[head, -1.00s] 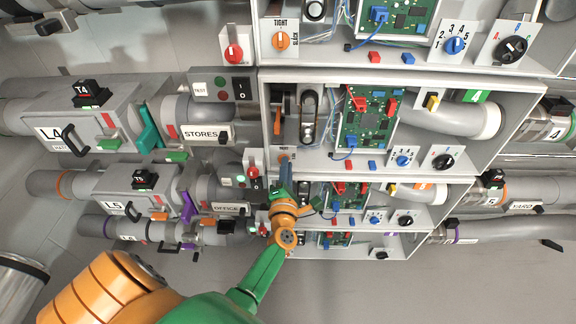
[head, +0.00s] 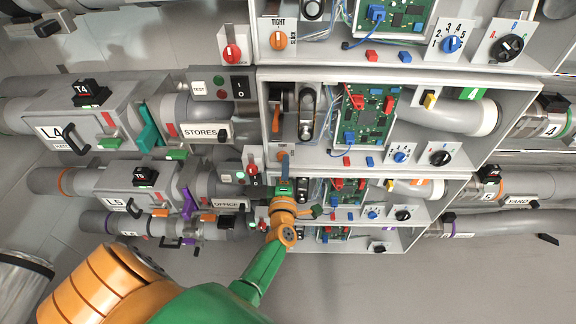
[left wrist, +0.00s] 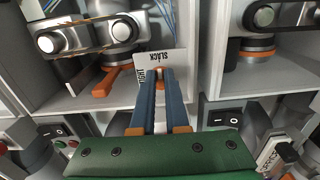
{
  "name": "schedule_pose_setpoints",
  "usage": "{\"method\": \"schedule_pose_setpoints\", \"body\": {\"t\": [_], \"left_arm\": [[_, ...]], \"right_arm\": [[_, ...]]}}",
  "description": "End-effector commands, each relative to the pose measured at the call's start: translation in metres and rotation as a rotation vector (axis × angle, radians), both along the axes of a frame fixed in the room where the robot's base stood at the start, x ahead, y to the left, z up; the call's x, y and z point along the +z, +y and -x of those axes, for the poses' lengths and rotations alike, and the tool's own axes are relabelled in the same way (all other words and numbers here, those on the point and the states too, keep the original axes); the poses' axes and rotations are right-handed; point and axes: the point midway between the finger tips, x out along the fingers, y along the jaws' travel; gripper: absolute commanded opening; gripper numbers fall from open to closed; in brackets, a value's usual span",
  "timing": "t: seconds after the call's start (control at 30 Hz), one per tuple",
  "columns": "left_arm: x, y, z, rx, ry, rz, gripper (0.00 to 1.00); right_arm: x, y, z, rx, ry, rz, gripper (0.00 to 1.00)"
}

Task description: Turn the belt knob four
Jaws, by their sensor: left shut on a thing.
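The orange belt knob (left wrist: 159,73) sits on a white plate (left wrist: 174,59) marked TIGHT and SLACK, on the front edge of an open unit. In the left wrist view my left gripper (left wrist: 158,80) is shut on this knob, with a blue finger on each side. The fingers hide much of the knob and part of the plate. In the head view my left gripper (head: 283,160) reaches up to the front edge of the unit beside the green 4 label (head: 472,93). My right gripper is not in view.
A red knob (head: 252,168) and black rocker switches sit just left of the gripper. The unit's circuit board (head: 368,113), blue dial (head: 401,155) and black dial (head: 441,158) lie to the right. Another unit (head: 420,184) is close below. Open floor lies at the bottom right.

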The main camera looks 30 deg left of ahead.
Motion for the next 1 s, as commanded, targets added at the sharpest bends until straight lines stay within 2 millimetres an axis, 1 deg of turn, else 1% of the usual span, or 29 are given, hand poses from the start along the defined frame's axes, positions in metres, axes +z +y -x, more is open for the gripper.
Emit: {"method": "schedule_pose_setpoints", "body": {"t": [0.03,0.37,0.4,0.47,0.5,0.53,1.0], "left_arm": [[0.0129,0.008,-0.0014,0.019,-0.024,-0.025,0.0],[0.0129,0.008,-0.0014,0.019,-0.023,-0.026,0.0],[0.0129,0.008,-0.0014,0.019,-0.023,-0.026,0.23],[0.0129,0.008,-0.0014,0.019,-0.023,-0.026,0.39],[0.0129,0.0081,-0.0014,0.019,-0.024,-0.025,0.5],[0.0128,0.0081,-0.0014,0.019,-0.024,-0.025,0.54],[0.0084,0.007,-0.0006,0.016,-0.018,-0.017,0.54]], "right_arm": [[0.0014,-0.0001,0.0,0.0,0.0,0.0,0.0],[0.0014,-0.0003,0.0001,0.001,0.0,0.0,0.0],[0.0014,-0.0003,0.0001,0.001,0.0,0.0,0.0],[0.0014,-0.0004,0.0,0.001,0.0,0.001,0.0],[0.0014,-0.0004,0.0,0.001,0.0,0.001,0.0],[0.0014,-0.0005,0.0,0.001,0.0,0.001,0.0],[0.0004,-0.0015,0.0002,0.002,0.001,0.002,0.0]]}}
